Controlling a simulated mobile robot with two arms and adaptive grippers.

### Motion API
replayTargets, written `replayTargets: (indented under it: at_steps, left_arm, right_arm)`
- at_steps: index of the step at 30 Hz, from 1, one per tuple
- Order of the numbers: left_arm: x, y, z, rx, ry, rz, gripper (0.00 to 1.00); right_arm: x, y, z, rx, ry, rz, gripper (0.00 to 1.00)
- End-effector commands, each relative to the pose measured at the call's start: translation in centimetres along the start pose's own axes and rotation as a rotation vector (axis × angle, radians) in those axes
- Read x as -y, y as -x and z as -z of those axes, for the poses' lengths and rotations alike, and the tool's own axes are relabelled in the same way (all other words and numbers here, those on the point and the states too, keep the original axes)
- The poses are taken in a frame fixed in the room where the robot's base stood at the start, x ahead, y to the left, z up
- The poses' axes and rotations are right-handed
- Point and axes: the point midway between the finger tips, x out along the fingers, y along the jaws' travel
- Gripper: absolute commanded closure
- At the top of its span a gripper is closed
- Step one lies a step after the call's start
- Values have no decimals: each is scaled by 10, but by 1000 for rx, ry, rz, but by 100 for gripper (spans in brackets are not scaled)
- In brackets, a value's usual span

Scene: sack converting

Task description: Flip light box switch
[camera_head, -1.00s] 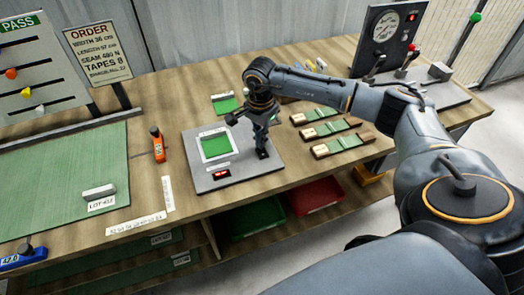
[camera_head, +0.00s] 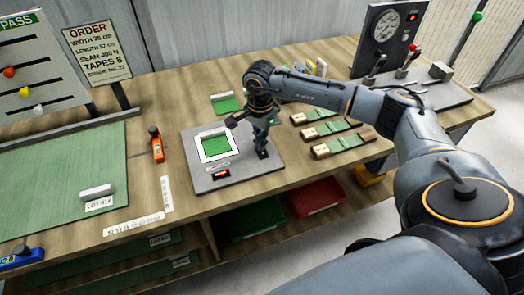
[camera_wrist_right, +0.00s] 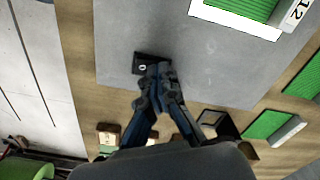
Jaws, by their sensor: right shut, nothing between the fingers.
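The light box (camera_head: 190,178) is a flat grey unit on the bench. Its square window glows bright white around a green fabric piece (camera_head: 215,146), and a small red display (camera_head: 221,174) sits at its front. The light box fills the upper wrist view (camera_wrist_right: 200,70). The small black switch (camera_wrist_right: 140,60) is on its right part, partly hidden by my fingers. My right gripper (camera_head: 262,147) points down at the switch, shut and empty; its fingertips (camera_wrist_right: 158,68) are at the switch's edge, and contact is hard to tell. My left gripper is not in view.
An orange tool (camera_head: 157,147) stands left of the light box. Green strips with wooden ends (camera_head: 338,145) lie to its right. A gauge panel (camera_head: 388,38) with levers stands at the back right. Green and red bins (camera_head: 316,196) are below the bench.

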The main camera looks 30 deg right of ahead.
Motion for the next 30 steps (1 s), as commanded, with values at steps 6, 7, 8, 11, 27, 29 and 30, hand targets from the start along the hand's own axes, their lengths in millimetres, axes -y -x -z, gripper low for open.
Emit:
replayTargets:
  at_steps: [6,7,8,11,27,29,30]
  left_arm:
    - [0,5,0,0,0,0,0]
    - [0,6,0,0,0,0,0]
    - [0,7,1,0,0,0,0]
    - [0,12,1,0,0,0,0]
    - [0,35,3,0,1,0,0]
    - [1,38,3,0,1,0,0]
    - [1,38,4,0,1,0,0]
  right_arm:
    - [0,6,0,1,1,-2,100]
    - [0,8,0,1,1,-2,100]
    - [0,11,0,1,1,-1,100]
    - [0,20,0,0,1,0,100]
    - [0,63,0,1,0,0,100]
    - [0,67,0,1,0,0,100]
    - [0,69,0,1,0,-1,100]
